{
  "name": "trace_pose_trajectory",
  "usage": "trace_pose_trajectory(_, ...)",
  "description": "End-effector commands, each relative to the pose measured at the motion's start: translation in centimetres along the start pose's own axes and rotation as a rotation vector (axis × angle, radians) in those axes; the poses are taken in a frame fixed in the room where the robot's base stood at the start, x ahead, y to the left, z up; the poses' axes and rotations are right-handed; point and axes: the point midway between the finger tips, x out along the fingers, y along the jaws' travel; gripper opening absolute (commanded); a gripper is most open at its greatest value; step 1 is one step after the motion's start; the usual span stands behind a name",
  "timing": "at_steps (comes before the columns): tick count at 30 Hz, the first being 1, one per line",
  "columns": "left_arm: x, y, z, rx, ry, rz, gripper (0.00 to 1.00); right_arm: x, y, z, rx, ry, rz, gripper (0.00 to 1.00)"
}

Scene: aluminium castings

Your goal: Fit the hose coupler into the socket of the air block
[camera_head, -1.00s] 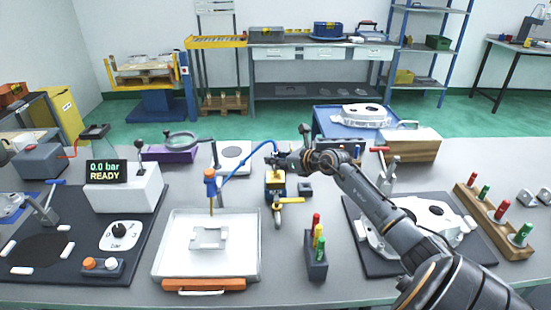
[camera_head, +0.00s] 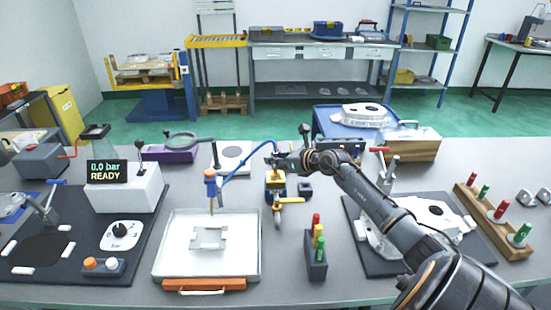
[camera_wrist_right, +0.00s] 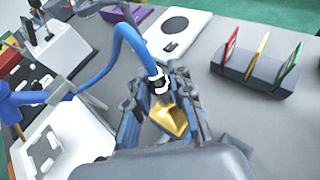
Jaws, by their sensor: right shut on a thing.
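The blue hose (camera_head: 236,172) runs from the blue-topped fitting over the white tray to my right gripper (camera_head: 272,157). In the right wrist view my right gripper (camera_wrist_right: 163,112) is shut around the hose-end coupler (camera_wrist_right: 158,82), which has a pale ring where the hose enters. A brass-coloured part (camera_wrist_right: 171,117) shows between the fingers; I cannot tell whether it belongs to the coupler or lies beyond. The air block (camera_head: 275,187) stands on the bench just below the gripper, with a yellow lever in front. Its socket is hidden, so contact is unclear.
A dark holder (camera_head: 316,268) with red, yellow and green tags stands in front right. A small dark block (camera_head: 305,189) sits close to the right. A gauge reading 0.0 bar (camera_head: 107,171) stands left.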

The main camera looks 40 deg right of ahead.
Motion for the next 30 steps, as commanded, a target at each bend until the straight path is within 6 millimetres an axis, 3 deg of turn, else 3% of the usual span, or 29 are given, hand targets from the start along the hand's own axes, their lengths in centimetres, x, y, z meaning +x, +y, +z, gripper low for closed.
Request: trace_pose_trajectory(30, 0.36, 0.05, 0.13, 0.000, -0.001, 0.001, 0.40, 0.28, 0.01, -0.70, -0.001, 0.001, 0.000, 0.00)
